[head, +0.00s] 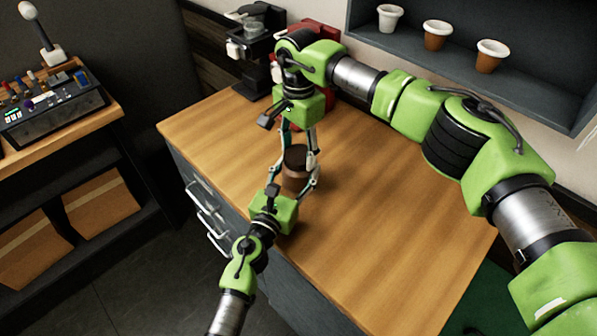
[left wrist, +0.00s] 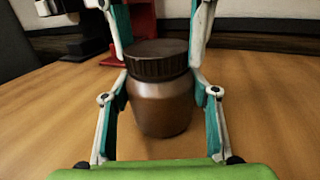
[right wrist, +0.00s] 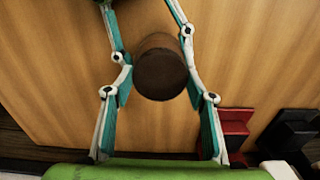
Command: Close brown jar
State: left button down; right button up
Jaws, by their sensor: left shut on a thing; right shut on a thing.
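The brown jar (head: 294,184) stands upright on the wooden counter, with its dark ridged lid (head: 295,154) on top. In the left wrist view the jar (left wrist: 161,105) shows below the lid (left wrist: 157,62), which sits level on it. How tightly it is screwed cannot be told. My left gripper (head: 296,177) comes in low from the front, its fingers on both sides of the jar, shut on it. My right gripper (head: 299,152) reaches down from above, shut on the lid. The right wrist view looks down on the lid's round top (right wrist: 161,72).
A black brewer (head: 257,40) and a red machine (head: 318,38) stand at the counter's back. Several small cups, one brown (head: 437,36), stand on the wall shelf. The counter (head: 385,240) right of the jar is clear. Its left edge is close to the jar.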

jog(key=m, duration=0.6)
jog(key=shift+m, duration=0.4)
jog(key=m, duration=0.5)
jog(key=shift+m, duration=0.4)
jog(key=m, duration=1.2)
jog(key=shift+m, duration=0.4)
jog(key=o, duration=1.3)
notch_tip(320, 180, up, 12)
